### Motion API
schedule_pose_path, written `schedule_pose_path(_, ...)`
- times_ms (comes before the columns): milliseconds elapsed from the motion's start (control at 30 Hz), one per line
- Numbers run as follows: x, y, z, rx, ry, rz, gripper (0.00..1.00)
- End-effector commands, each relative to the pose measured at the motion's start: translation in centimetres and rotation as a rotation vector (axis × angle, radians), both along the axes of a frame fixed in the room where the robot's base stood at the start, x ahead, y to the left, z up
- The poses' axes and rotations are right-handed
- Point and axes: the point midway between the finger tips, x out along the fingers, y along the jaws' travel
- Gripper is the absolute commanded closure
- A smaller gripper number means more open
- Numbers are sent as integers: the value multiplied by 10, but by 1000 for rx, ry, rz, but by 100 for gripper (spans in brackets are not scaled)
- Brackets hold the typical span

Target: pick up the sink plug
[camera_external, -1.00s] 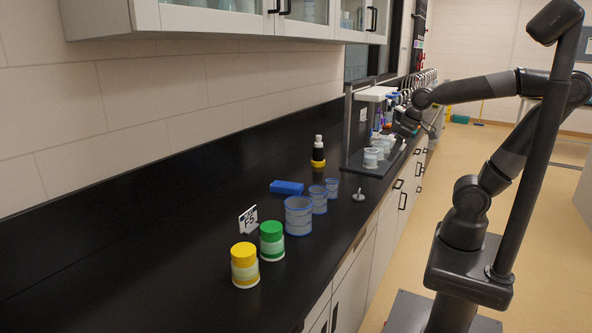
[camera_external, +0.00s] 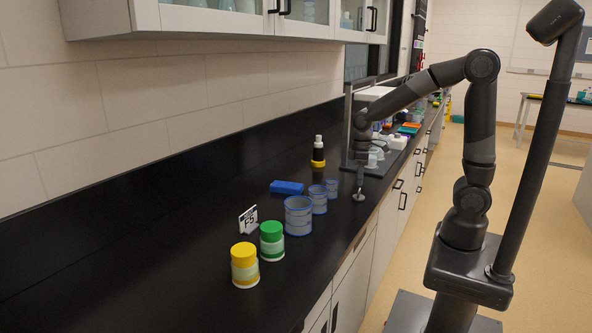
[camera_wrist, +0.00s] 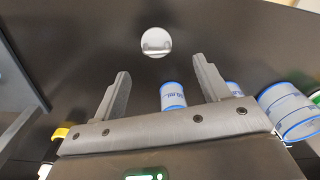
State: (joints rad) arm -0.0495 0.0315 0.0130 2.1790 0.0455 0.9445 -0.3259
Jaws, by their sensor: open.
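The sink plug (camera_external: 358,197) is a small grey-white disc on the black bench, near its front edge and right of the beakers. In the wrist view the plug (camera_wrist: 155,42) is a pale round disc, seen beyond my fingertips and roughly in line with the gap between them. Whether a finger touches the plug cannot be told from the external view.
Blue-rimmed beakers (camera_external: 298,216) stand left of the plug; a small one (camera_wrist: 172,96) shows between my fingers. A blue block (camera_external: 287,187), a black bottle with yellow base (camera_external: 318,155) and green-lidded (camera_external: 271,241) and yellow-lidded jars (camera_external: 244,266) are farther left. A dark tray (camera_external: 372,168) lies behind.

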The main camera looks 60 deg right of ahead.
Motion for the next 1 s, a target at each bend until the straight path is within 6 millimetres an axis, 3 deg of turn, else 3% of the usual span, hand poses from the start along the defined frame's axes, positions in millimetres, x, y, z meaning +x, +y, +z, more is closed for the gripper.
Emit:
schedule_pose_path(600,-1,-2,-71,0,0,-1,31)
schedule_pose_path(867,-1,-2,-74,0,-2,-1,31)
schedule_pose_path(1000,-1,-2,-74,0,-2,-1,41)
